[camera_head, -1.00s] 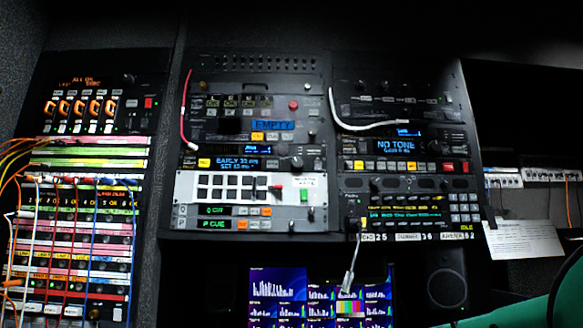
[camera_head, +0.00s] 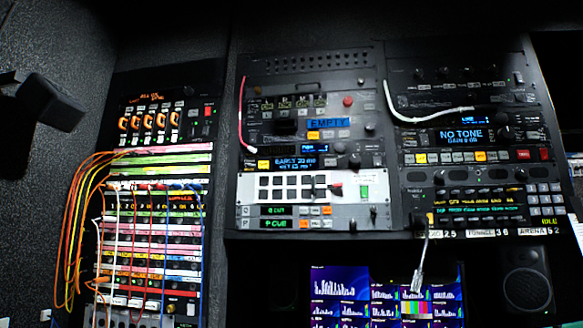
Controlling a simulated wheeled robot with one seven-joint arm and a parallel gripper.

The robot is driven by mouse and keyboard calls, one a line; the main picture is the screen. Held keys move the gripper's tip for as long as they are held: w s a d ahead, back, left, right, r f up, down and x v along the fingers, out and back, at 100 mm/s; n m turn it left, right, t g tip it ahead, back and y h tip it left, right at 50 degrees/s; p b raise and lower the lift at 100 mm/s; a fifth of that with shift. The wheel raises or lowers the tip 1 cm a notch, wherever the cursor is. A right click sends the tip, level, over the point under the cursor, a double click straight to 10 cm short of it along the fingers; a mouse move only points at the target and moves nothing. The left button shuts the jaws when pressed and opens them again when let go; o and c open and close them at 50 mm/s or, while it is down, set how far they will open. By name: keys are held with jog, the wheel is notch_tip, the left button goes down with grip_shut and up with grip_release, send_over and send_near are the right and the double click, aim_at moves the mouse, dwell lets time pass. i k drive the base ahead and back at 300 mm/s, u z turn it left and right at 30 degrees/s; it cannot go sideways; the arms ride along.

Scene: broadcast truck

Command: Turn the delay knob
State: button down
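A delay unit sits in the middle rack, its blue display (camera_head: 296,163) reading something like "EARLY" over "SET"; the digits are too small to read surely. A dark round knob (camera_head: 355,160) is at the right of this display and looks like the delay knob, though I cannot read a label on it. Nothing covers or touches it. My gripper is not in this view.
A white button panel (camera_head: 310,187) sits just below the delay unit. A red cable (camera_head: 241,115) and a white cable (camera_head: 420,117) hang on the racks. A patch bay (camera_head: 155,235) with looping cables is at left. Monitors (camera_head: 385,295) and a speaker (camera_head: 527,280) are below.

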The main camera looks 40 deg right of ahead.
aim_at(355, 159)
jog(key=z, duration=1.7)
jog(key=k, duration=1.35)
jog(key=u, duration=1.25)
jog(key=i, duration=1)
